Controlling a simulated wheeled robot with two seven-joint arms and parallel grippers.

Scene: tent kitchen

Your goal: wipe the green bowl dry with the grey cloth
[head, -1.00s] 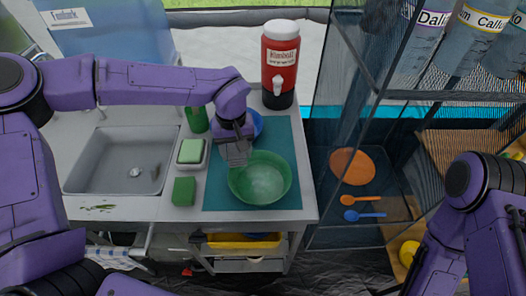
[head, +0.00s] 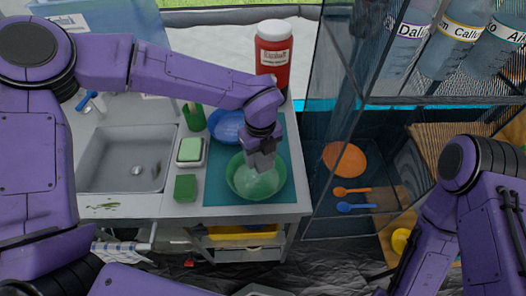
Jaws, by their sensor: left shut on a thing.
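The green bowl (head: 236,178) stands upright on the teal mat (head: 222,198) on the counter. My left gripper (head: 261,150) is over the bowl, pointing down, shut on the grey cloth (head: 262,162). The cloth hangs into the bowl. I cannot tell whether it touches the bowl's inner wall. Arm and cloth hide part of the bowl's far rim. My right arm comes in at the right, but its gripper is out of view.
A blue bowl (head: 224,126) stands behind the green bowl. Left are a soap dish (head: 191,160), a green sponge (head: 185,188), a green cup (head: 194,117) and the sink (head: 125,160). A red drink dispenser (head: 273,60) is behind. A shelf with an orange plate (head: 344,159) is right.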

